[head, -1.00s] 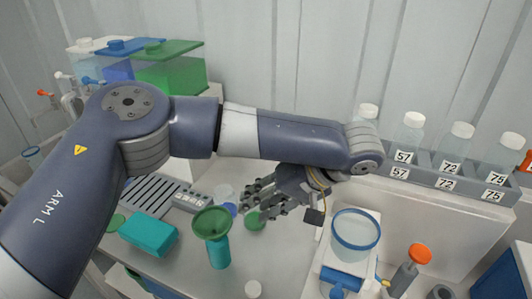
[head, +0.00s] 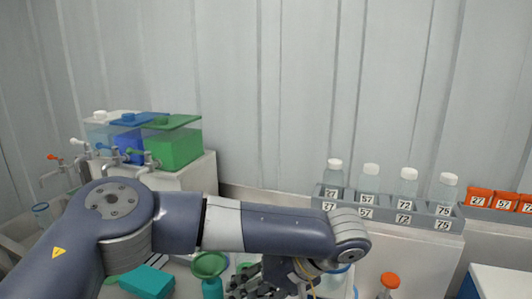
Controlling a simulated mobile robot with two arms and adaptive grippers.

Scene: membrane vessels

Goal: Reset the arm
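My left arm (head: 270,229) comes in from the left and crosses the lower part of the head view, bent at the elbow. Its gripper (head: 240,287) hangs below the forearm at the bottom edge, partly cut off. Its fingers look apart, with nothing seen between them. The gripper is close to a green funnel (head: 209,265) standing in a teal holder, on its left. My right arm and gripper are not in view.
A grey rack (head: 390,212) with several numbered bottles stands behind the forearm at right. Orange labelled blocks (head: 480,197) are farther right. Colored tanks with taps, including a green one (head: 175,148), stand at back left. A teal box (head: 148,282) and an orange-capped bottle (head: 389,282) are near the bottom.

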